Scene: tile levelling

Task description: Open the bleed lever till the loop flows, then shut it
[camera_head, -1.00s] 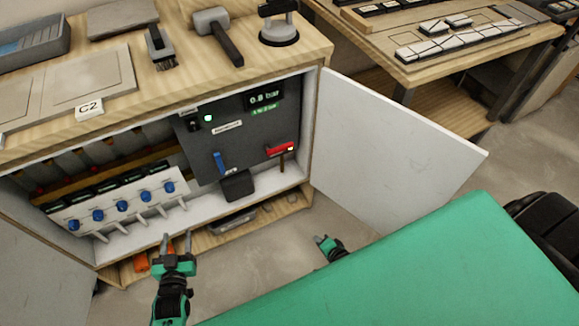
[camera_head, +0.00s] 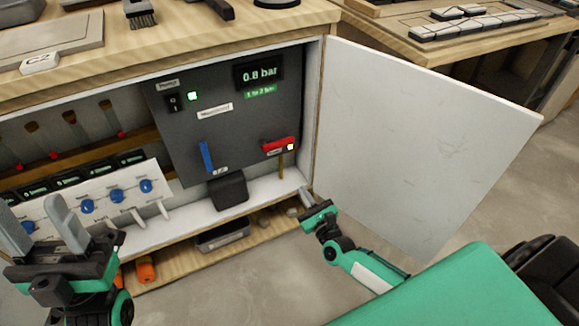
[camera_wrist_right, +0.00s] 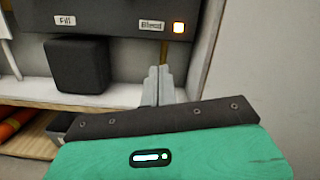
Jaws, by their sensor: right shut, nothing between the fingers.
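The red bleed lever (camera_head: 279,145) lies roughly level on the dark panel (camera_head: 228,125) in the open cabinet, above a brass pipe. A lit lamp (camera_head: 290,147) is beside it; the wrist view shows the "Bleed" label (camera_wrist_right: 151,25) and the lamp glowing orange. The lever itself is out of the wrist view. The display (camera_head: 259,74) reads 0.8 bar, with a green "1 to 2 bar" line below. My right gripper (camera_head: 306,193) is shut and empty, below and right of the lever, apart from it; its closed fingers (camera_wrist_right: 159,80) show under the label. My left gripper (camera_head: 52,220) is open and empty.
A blue fill lever (camera_head: 206,157) hangs left of the bleed lever, above a black box (camera_head: 228,190). A manifold with blue knobs (camera_head: 88,206) is at the left. The open white door (camera_head: 420,140) stands right of my right gripper. An orange cylinder (camera_head: 146,269) lies low.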

